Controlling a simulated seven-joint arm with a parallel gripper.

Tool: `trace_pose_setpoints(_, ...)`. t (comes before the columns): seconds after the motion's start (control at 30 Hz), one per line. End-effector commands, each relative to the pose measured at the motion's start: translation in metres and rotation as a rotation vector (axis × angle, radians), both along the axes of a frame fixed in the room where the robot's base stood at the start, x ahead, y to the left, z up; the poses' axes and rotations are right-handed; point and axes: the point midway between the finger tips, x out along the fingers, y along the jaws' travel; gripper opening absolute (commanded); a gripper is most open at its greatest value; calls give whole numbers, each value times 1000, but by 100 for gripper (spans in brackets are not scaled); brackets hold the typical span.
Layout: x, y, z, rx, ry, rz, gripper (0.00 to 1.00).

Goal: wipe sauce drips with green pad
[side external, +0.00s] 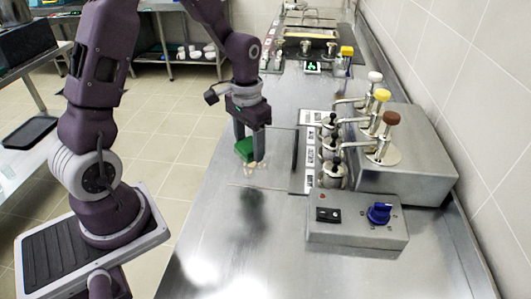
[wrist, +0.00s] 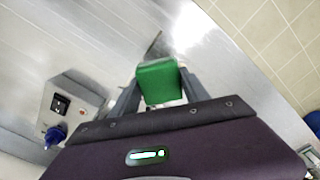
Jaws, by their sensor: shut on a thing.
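My gripper (side external: 248,146) is shut on the green pad (side external: 245,149) and holds it over the steel counter. In the wrist view the pad (wrist: 159,81) sits between the two grey fingers. A small pale, brownish smear (side external: 256,169), which looks like sauce drips, lies on the counter just below and beside the pad. I cannot tell whether the pad touches the counter. The pad's underside is hidden.
Steel dispensers with white, yellow and brown knobs (side external: 391,118) stand right of the pad. A control box with a blue knob (side external: 379,213) is at the front right. The counter (side external: 215,230) is clear in front; its left edge drops to the floor.

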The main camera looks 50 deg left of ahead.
Motion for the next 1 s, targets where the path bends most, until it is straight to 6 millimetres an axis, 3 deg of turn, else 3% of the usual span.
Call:
trace_pose_setpoints(0.37,-1,-1,-24,0,2,-3,21)
trace_pose_setpoints(0.87,0,-1,-69,0,2,-4,21)
trace_pose_setpoints(0.93,0,-1,-83,-1,4,-4,21)
trace_pose_setpoints(1.0,6,5,-80,0,0,-2,16)
